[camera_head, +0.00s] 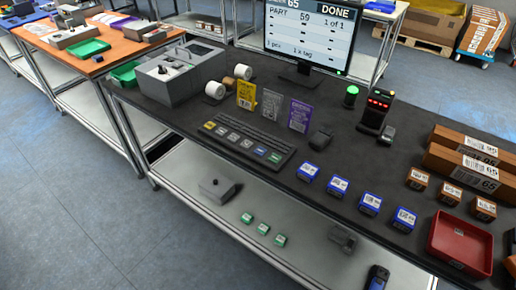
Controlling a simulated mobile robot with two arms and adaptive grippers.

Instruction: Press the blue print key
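The blue print key (260,151) sits near the right end of a dark key strip (287,155) on the dark table. A green key (274,157) is to its right, several grey keys are to its left, and a yellow key (210,125) is at the far left end. Nothing covers the blue key. The monitor (310,35) behind reads PART 59, DONE, 1 of 1. Neither of my grippers is in view.
Yellow, grey and purple cards (300,114) stand behind the strip. A grey printer-like box (180,75) and white rolls are at left. Blue boxes (338,186), brown boxes (470,160), a red tray (460,243) and a dark upright device (377,108) are at right.

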